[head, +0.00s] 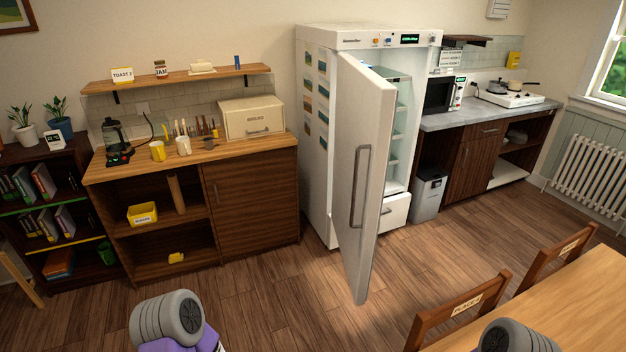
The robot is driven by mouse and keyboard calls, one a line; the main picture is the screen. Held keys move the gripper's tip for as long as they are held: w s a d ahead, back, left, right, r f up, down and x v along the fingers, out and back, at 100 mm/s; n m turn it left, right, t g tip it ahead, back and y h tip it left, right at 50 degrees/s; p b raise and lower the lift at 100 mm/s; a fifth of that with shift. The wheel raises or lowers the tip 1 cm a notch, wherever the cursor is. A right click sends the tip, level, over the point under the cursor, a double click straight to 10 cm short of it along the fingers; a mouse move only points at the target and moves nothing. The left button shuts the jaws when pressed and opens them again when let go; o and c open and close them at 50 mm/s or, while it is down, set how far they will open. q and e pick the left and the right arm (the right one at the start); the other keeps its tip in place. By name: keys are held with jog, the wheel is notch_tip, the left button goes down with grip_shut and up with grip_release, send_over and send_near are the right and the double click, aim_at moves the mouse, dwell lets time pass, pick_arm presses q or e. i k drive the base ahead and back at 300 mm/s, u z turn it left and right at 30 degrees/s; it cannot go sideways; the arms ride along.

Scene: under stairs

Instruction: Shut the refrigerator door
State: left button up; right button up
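The white refrigerator (318,150) stands against the back wall, right of the wooden cabinet. Its door (368,180) is wide open, swung out toward me from the left side. A grey vertical handle (359,187) is on the door face that I see. Lit shelves (398,125) show inside, with a white drawer (395,212) at the bottom; the door hides part of the interior. Parts of my arms show at the bottom edge, one left of centre and one at the right. Neither gripper is in view, and nothing of mine touches the door.
A wooden table (580,305) with chairs (462,308) fills the lower right. A grey bin (429,194) stands right of the refrigerator, beside the counter (480,113). The wooden cabinet (250,205) stands to its left. The wooden floor (275,300) before the door is clear.

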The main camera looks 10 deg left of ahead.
aim_at(366, 103)
jog(key=u, duration=0.75)
jog(key=i, duration=0.9)
jog(key=u, duration=0.35)
jog(key=i, duration=1.05)
jog(key=z, duration=1.1)
jog(key=i, duration=0.35)
jog(key=z, duration=0.35)
